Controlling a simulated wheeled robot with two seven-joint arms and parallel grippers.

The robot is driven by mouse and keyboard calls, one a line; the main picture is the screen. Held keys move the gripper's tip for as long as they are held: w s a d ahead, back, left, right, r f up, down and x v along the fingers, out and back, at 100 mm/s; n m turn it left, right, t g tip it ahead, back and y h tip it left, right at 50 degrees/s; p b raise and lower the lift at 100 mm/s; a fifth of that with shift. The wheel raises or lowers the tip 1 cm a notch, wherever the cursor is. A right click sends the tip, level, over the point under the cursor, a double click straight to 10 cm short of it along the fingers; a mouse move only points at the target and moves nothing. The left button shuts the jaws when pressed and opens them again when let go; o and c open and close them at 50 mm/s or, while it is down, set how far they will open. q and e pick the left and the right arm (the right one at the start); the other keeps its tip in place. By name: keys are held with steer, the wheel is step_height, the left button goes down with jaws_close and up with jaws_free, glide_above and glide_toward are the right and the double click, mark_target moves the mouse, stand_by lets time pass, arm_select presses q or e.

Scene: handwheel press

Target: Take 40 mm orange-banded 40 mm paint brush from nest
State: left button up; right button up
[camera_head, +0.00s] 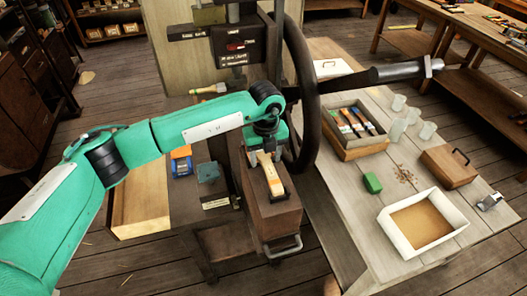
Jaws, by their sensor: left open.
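A brush (271,177) with a pale handle and an orange part lies on top of a brown wooden block (272,213) under the press; its bristles are not clear from here. My left gripper (265,148) points down at the far end of this brush. Its jaws are open, and they are small and partly covered by the wrist. I cannot tell whether they touch the brush. My right gripper is not in view.
The press's dark handwheel (300,85) stands close right of my left wrist, with a dark bar (385,73) reaching right. A wooden box (357,143) holds several brushes.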

arm_select(q)
steer(key=shift+f, duration=0.25)
steer(key=c, duration=0.8)
steer(key=shift+c, duration=0.2)
